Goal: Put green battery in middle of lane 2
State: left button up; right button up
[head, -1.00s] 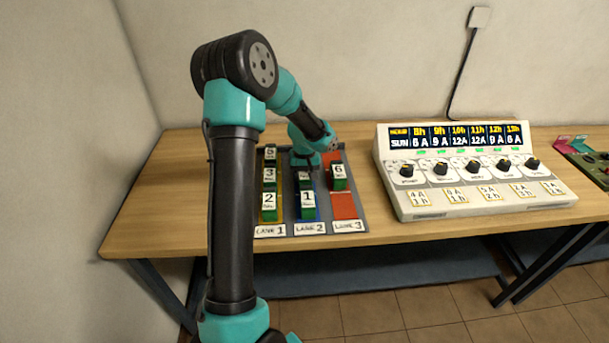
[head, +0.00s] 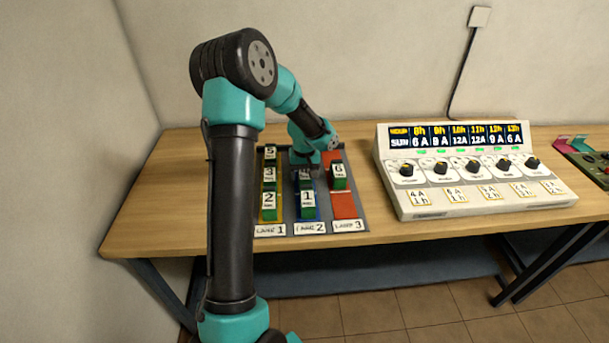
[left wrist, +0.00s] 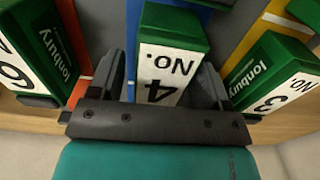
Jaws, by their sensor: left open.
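The green battery No. 4 (left wrist: 172,62) stands in the blue lane 2 slot, behind battery 1 (head: 307,200). In the head view only part of battery 4 (head: 304,176) shows, under my left wrist. My left gripper (left wrist: 165,85) is open, with one finger on each side of battery 4; I cannot tell whether they touch it. In the head view my left gripper (head: 316,165) is over the back half of lane 2, its fingers mostly hidden. My right gripper is not in view.
The grey rack (head: 285,222) has yellow lane 1 with batteries 2 (head: 268,201), 3 (head: 269,175) and 5 (head: 270,152). Battery 6 (head: 338,172) stands in red lane 3, whose front (head: 343,205) is empty. A white control panel (head: 455,205) stands to the right.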

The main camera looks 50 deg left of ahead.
pick_arm(q)
notch_tip(320, 180, up, 12)
jog(key=shift+f, duration=0.2)
jog(key=shift+f, duration=0.15)
dwell(0.5)
notch_tip(320, 180, down, 12)
jog(key=shift+f, duration=0.1)
dwell(0.6)
jog(key=shift+r, duration=0.2)
notch_tip(320, 180, up, 12)
notch_tip(320, 180, down, 12)
jog(key=shift+f, duration=0.2)
notch_tip(320, 180, up, 10)
jog(key=shift+r, duration=0.1)
jog(key=shift+w+r, duration=0.1)
jog(key=shift+r, duration=0.1)
jog(key=shift+w+a, duration=0.1)
jog(key=shift+w, duration=0.3)
dwell(0.4)
